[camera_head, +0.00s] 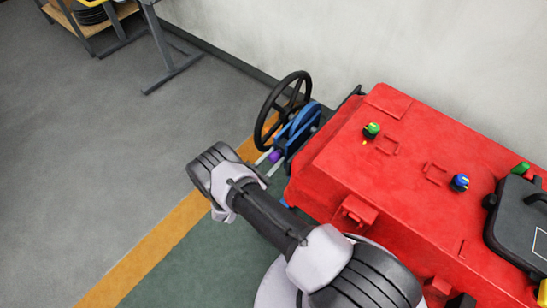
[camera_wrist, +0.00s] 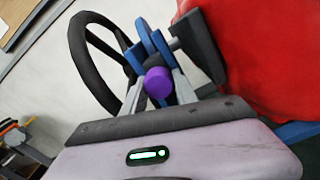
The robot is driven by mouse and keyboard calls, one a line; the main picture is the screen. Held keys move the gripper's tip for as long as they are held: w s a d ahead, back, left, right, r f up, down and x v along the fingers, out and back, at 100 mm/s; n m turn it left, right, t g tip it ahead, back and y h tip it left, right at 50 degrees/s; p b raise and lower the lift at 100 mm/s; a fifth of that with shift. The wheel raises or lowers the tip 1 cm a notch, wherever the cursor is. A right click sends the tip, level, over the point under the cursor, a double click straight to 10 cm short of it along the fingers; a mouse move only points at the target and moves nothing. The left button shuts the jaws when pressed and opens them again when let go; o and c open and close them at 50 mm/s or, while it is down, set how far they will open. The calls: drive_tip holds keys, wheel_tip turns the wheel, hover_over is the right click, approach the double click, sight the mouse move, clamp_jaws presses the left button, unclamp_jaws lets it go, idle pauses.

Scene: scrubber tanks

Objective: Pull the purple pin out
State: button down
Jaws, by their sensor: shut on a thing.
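In the head view the pin (camera_head: 275,157) is a small purple spot beside the blue bracket (camera_head: 297,128). My gripper (camera_wrist: 159,92) is shut on the pin, with one grey finger on each side of it. In the head view my gripper (camera_head: 270,163) reaches to the pin from the lower left. How far the pin sits in the bracket is hidden.
A black handwheel (camera_head: 283,107) stands close behind the bracket. A red tank (camera_head: 420,185) with coloured knobs fills the right side. A pale wall (camera_head: 400,45) runs behind. The grey floor (camera_head: 90,150) on the left is clear.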

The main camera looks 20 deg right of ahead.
drive_tip(key=v, duration=0.4)
drive_tip(key=shift+s+a+f+b, duration=0.1)
drive_tip(key=shift+b, duration=0.3)
drive_tip(key=c, duration=1)
unclamp_jaws()
drive_tip(key=shift+a, duration=0.1)
drive_tip(key=shift+o, duration=0.2)
drive_tip(key=p+v, duration=0.1)
drive_tip(key=v, duration=1.6)
drive_tip(key=shift+s+a+p, duration=0.15)
drive_tip(key=shift+s+p, duration=0.05)
drive_tip(key=shift+p, duration=0.15)
